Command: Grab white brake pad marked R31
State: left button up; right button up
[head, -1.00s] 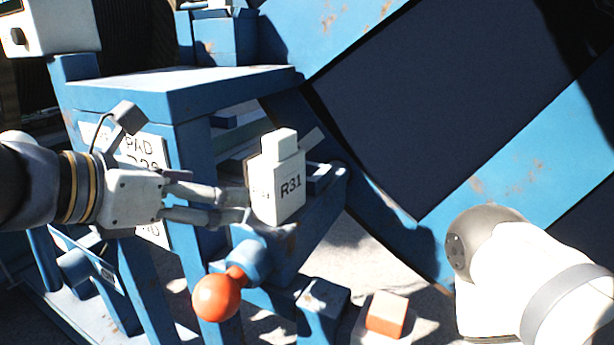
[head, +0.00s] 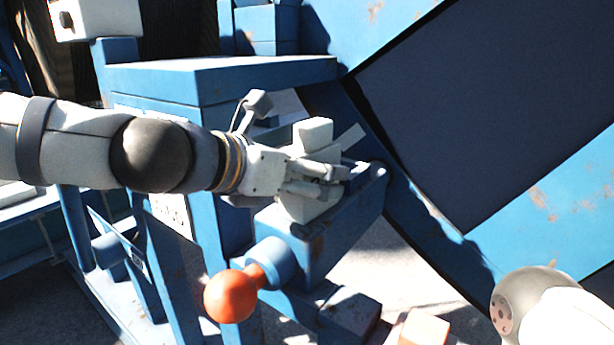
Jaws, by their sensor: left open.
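The white brake pad (head: 314,134) marked R31 stands on a blue bracket of the machine, right of the blue table-like frame. Its R31 marking is now hidden behind my left gripper. My left gripper (head: 338,180) comes in from the left, with its fingers across the front of the pad. The jaws are open. I cannot tell whether the fingers touch the pad or straddle it. My right gripper is not in view; only a part of my right arm shows at the lower right.
An orange ball knob (head: 231,296) on a blue shaft sticks out below the bracket. The blue frame's flat top (head: 215,76) stands behind my left arm. A large blue and dark panel (head: 500,120) fills the right.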

pick_arm(q)
jog(key=shift+s+r, duration=0.1)
jog(key=shift+r, duration=0.1)
jog(key=shift+c, duration=0.3)
grip_shut()
